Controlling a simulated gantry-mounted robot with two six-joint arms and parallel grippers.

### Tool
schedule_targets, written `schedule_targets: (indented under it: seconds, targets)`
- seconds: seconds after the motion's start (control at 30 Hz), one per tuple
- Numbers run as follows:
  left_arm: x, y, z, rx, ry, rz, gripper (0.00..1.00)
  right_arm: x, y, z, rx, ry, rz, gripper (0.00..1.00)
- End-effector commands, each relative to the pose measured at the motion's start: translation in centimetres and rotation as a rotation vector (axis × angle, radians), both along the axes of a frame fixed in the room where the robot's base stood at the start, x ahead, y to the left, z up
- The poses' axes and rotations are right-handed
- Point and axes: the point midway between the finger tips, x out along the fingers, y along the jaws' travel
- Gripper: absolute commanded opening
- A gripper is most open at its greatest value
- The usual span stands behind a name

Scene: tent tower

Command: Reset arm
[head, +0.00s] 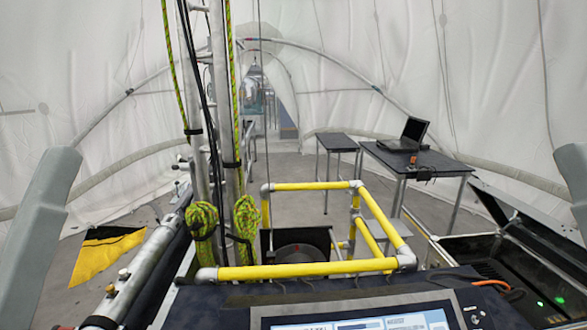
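A grey link of my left arm (40,230) stands tilted at the left edge of the head view. A grey link of my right arm (572,180) shows at the right edge, cut off by the frame. Neither gripper is in view, so what the fingers do or hold is hidden.
A yellow pipe frame (308,270) stands ahead, behind a screen panel (365,318). Green ropes (203,222) hang on metal poles at left centre. A laptop (404,136) sits on a dark table (440,163). An open black case (530,262) is at right. Grey floor lies between.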

Motion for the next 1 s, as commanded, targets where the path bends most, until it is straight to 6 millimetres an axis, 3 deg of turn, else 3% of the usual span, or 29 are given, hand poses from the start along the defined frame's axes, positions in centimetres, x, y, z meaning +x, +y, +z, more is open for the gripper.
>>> schedule_targets:
  seconds: [0.03,0.3,0.4,0.47,0.6,0.77,0.87,1.0]
  targets:
    - [-0.2,0.0,4.8,0.000,-0.007,0.000,0.84,-0.1,0.1,4.7,-0.002,-0.005,0.002,0.00]
    - [-0.2,0.0,15.6,0.000,-0.008,0.000,0.84,0.1,0.1,15.4,-0.005,-0.002,0.001,0.00]
    - [-0.2,0.0,18.7,0.000,-0.008,0.000,0.84,0.1,0.1,18.4,-0.005,-0.001,0.001,0.00]
    - [-0.2,0.0,19.7,0.000,-0.008,0.000,0.84,0.1,0.1,19.4,-0.005,0.000,0.001,0.00]
    - [-0.1,0.0,20.3,0.000,-0.008,0.000,0.84,0.1,0.1,20.0,-0.006,0.000,0.000,0.00]
    - [-0.1,0.0,19.3,0.000,-0.007,0.000,0.84,0.1,0.1,19.0,-0.006,0.000,0.000,0.00]
    - [-0.1,0.0,17.2,0.000,-0.007,0.000,0.84,0.1,0.1,17.0,-0.006,0.000,0.000,0.00]
    - [-0.1,0.0,11.7,0.000,-0.007,0.000,0.84,0.1,0.1,11.5,-0.006,0.000,0.000,0.00]
